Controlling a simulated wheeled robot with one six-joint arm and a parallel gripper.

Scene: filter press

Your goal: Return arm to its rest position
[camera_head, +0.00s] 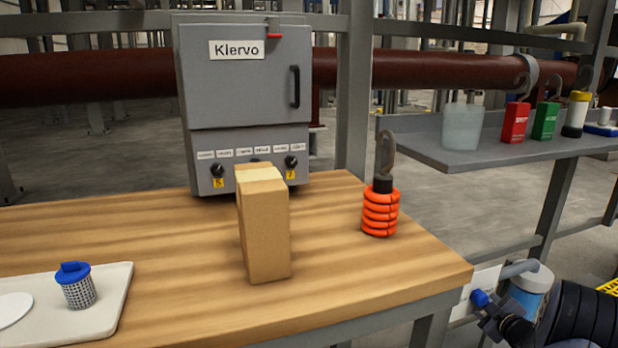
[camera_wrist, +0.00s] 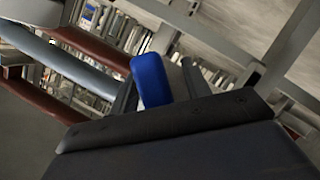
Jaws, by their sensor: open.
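My gripper (camera_head: 490,308) is at the lower right of the head view, beside the table's right end and below the shelf. It is open, and I see nothing held in it. A blue fingertip shows on it, and my black ribbed arm part fills the corner behind it. In the wrist view my gripper (camera_wrist: 158,82) shows a blue pad over a dark housing, with pipes and metal frames beyond. It touches no object on the table.
The wooden table (camera_head: 180,230) holds a grey Klervo cabinet (camera_head: 240,90), a cardboard box (camera_head: 264,230), an orange-ringed hook weight (camera_head: 380,210) and a white tray (camera_head: 115,300) with a blue-lidded mesh basket (camera_head: 76,287). A grey shelf (camera_head: 460,155) carries several containers.

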